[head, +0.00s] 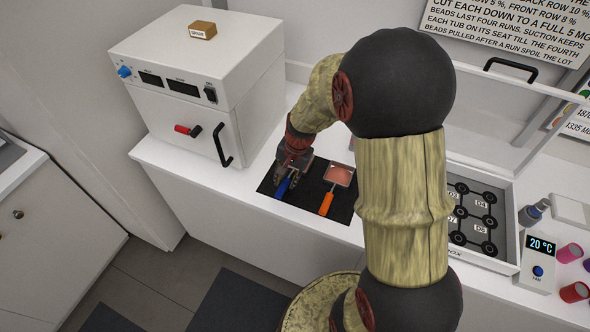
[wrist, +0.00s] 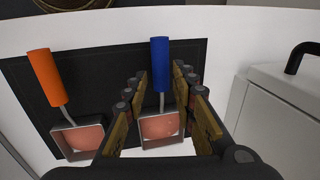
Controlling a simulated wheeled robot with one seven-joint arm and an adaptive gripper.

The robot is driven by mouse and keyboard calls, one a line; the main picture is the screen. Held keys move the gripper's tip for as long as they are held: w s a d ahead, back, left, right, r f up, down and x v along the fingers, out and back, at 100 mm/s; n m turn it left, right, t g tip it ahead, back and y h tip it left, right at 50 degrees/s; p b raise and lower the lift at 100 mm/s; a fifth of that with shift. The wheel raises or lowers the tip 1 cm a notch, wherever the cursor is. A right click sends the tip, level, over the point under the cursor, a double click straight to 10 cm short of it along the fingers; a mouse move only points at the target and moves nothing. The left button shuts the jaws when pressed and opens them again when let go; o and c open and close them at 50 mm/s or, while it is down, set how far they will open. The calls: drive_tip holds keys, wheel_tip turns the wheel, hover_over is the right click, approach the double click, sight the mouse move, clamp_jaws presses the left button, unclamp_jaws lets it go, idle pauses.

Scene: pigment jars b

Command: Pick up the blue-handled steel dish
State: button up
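The blue-handled steel dish (wrist: 160,66) lies on a black mat (wrist: 100,70), with a pinkish fill in its square pan. In the wrist view it lies between the two fingers of my gripper (wrist: 160,78), which are apart with gaps on both sides of the handle. In the head view my gripper (head: 289,170) points down over the dish. There the blue handle (head: 283,187) shows below the fingers, and the pan is hidden by the gripper. I cannot tell the exact height of the fingertips above the mat.
An orange-handled steel dish (head: 327,202) with a similar fill lies beside it on the mat; it also shows in the wrist view (wrist: 46,78). A white oven-like box (head: 205,85) with a black door handle stands left. A tray with marked seats (head: 472,212) is at right.

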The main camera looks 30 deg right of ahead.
sight(284, 184)
drive_tip(key=f, duration=0.3)
drive_tip(key=f+b, duration=0.1)
drive_tip(key=shift+w+a+f, duration=0.15)
drive_tip(key=shift+w+a, duration=0.2)
drive_tip(key=shift+c, duration=1.1)
drive_tip(key=c, duration=0.4)
clamp_jaws()
